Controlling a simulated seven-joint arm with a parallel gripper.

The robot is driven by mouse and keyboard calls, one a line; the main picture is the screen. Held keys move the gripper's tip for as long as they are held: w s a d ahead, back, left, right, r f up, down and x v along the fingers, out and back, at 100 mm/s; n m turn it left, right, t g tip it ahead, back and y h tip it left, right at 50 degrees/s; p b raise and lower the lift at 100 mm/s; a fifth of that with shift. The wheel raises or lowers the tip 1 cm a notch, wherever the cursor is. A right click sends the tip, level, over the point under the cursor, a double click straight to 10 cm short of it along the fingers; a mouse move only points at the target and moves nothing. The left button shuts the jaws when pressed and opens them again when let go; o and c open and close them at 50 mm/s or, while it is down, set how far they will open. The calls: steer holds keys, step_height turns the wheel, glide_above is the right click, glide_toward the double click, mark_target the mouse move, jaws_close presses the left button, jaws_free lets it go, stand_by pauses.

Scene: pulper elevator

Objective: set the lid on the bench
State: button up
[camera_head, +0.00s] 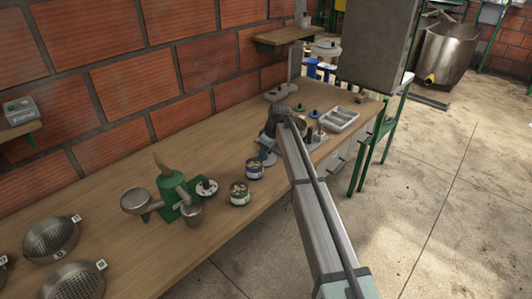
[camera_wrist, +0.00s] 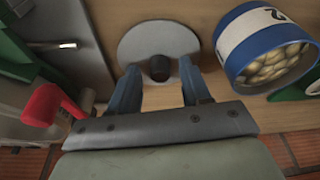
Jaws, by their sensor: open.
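A round grey lid (camera_wrist: 150,40) with a dark knob (camera_wrist: 159,68) lies flat below my gripper in the wrist view. Its edge also shows under my gripper in the head view (camera_head: 267,158). The lid is at the level of the wooden bench (camera_head: 110,215) or close to it; I cannot tell whether it touches. My gripper (camera_wrist: 160,92) is open, with its fingers on either side of the knob and gaps beside it. The fingers are hard to make out in the head view.
A blue-banded can (camera_wrist: 262,45) of pale pieces stands close beside the lid. A green-banded can (camera_head: 239,193) and a white lid with a dark knob (camera_head: 206,188) stand nearer. A green pulper (camera_head: 172,190) is further left. A grey tray (camera_head: 338,119) lies beyond my arm.

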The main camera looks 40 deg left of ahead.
mark_target(273, 162)
steer(key=v, duration=1.2)
